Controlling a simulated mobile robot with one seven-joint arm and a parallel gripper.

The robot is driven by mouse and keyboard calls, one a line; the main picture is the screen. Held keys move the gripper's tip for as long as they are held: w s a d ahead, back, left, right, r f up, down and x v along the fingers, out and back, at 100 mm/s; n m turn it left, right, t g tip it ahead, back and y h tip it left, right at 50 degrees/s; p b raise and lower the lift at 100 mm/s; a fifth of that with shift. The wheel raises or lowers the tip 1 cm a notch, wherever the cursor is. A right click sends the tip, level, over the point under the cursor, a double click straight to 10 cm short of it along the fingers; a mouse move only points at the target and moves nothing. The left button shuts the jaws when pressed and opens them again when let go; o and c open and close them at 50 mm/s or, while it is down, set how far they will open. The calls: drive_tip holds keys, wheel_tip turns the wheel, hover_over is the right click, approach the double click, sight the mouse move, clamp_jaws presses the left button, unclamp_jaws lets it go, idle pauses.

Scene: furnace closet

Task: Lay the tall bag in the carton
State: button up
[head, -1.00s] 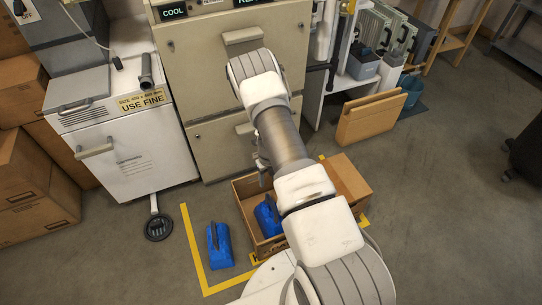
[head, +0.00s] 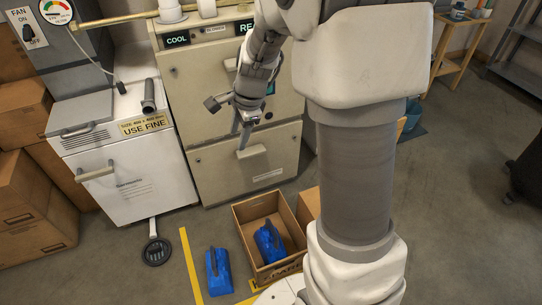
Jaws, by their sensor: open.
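The open carton (head: 246,234) stands on the floor in front of the beige cabinet. One blue bag (head: 266,243) with a dark strip is inside it, seeming to lean or lie along the carton's length. Another blue bag (head: 218,272) with a dark strip is on the floor just left of the carton. I cannot tell from their looks which is the tall one. My gripper (head: 241,133) is high above the carton, before the cabinet front, pointing down. It is open and empty, apart from both bags.
The beige cabinet (head: 217,167) stands behind the carton, with a white unit (head: 130,178) to its left. Brown boxes (head: 30,190) are stacked at the far left. Yellow tape (head: 190,262) marks the floor. A drain fitting (head: 156,251) sits left of it.

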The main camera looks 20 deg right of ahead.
drive_tip(key=s+r+n, duration=0.4)
drive_tip(key=s+n, duration=0.1)
drive_tip(key=s, duration=0.2)
drive_tip(key=s+r+n+t+h, duration=0.1)
drive_tip(key=s+r+n, duration=0.4)
drive_tip(key=s, duration=0.3)
drive_tip(key=s+a+r+n+t, duration=0.1)
drive_tip(key=s+r+n, duration=0.4)
drive_tip(key=s+n, duration=0.2)
drive_tip(key=shift+s+h, duration=0.4)
drive_tip(key=shift+s, duration=0.05)
